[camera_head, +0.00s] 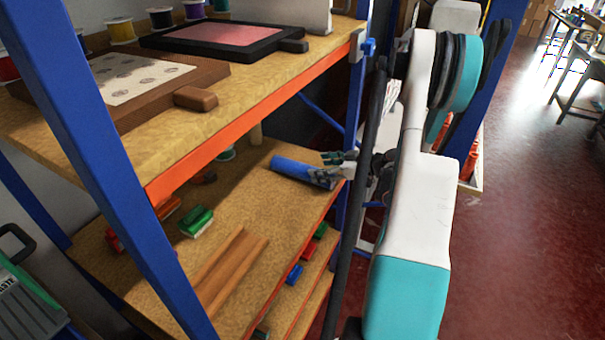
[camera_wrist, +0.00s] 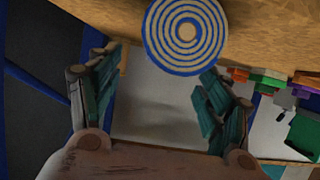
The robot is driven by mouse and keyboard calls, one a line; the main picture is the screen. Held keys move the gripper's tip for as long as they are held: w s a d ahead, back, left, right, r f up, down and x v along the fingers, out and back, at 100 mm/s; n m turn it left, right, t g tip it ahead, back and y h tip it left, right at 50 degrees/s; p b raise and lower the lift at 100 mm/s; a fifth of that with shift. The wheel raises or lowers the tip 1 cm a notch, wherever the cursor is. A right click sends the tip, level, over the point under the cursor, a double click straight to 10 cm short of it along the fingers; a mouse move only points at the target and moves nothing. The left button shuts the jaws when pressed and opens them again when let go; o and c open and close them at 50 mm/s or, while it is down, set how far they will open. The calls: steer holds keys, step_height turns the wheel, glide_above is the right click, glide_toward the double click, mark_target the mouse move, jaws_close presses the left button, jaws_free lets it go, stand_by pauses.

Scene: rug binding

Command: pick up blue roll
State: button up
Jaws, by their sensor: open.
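The blue roll (camera_head: 300,172) lies on its side on the middle shelf (camera_head: 262,215), near the shelf's right end by the rear post. In the wrist view its round end (camera_wrist: 186,34) faces me, with blue and tan spiral rings. My gripper (camera_head: 337,168) is at the roll's right end in the head view. In the wrist view my gripper (camera_wrist: 160,88) has its two teal fingers spread wide, with the roll's end just beyond and between the fingertips. Nothing is held. Whether a finger touches the roll cannot be told.
The upper shelf (camera_head: 240,108) overhangs the roll's shelf, with an orange front beam. Blue posts (camera_head: 110,150) frame the rack. A green item (camera_head: 196,220) and a wooden board (camera_head: 232,268) lie left and in front of the roll. Red floor is open at right.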

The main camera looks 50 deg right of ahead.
mark_target(309, 167)
steer(key=shift+b+x, duration=0.9)
steer(key=shift+x, duration=1.8)
steer(key=shift+s+a, duration=0.1)
steer(key=shift+a, duration=0.1)
steer(key=c, duration=1.2)
